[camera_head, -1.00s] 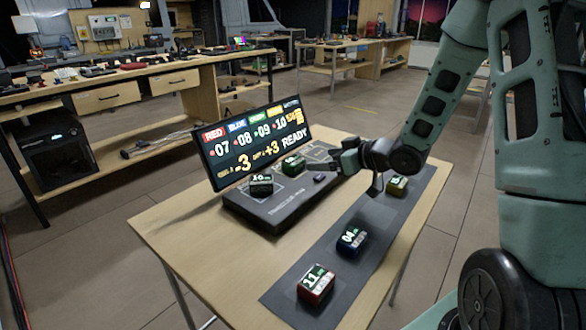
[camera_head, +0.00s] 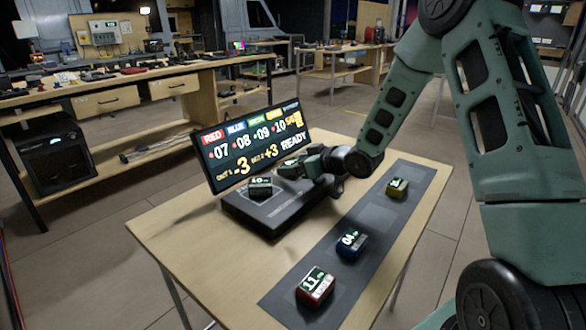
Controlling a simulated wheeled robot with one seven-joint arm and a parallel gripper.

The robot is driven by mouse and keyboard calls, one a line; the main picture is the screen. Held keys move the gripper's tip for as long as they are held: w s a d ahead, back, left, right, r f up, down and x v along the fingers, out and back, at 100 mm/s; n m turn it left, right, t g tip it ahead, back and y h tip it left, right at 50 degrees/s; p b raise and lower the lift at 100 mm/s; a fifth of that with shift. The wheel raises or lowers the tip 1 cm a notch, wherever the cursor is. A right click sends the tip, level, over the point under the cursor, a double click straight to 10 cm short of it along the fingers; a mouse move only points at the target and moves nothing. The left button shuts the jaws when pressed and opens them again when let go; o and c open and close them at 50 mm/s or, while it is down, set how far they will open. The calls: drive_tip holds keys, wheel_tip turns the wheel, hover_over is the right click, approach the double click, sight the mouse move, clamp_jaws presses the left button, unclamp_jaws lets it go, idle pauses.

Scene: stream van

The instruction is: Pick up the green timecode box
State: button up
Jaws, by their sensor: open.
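A green timecode box (camera_head: 287,170) sits on the dark console in front of the screen, at its far end. My gripper (camera_head: 304,167) is right at it, on its right side, and covers part of it. The jaws are open. I cannot tell whether the fingers are around the box or just beside it. A second, dark box with a pale number face (camera_head: 260,187) stands on the same console, to the left.
The console (camera_head: 262,214) carries a lit screen (camera_head: 250,150) reading READY. On the grey mat (camera_head: 372,222) stand a red box (camera_head: 316,286), a blue box (camera_head: 351,243) and a yellow-olive box (camera_head: 397,188). The front left of the wooden table (camera_head: 180,240) is clear.

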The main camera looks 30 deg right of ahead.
drive_tip(key=c, duration=1.2)
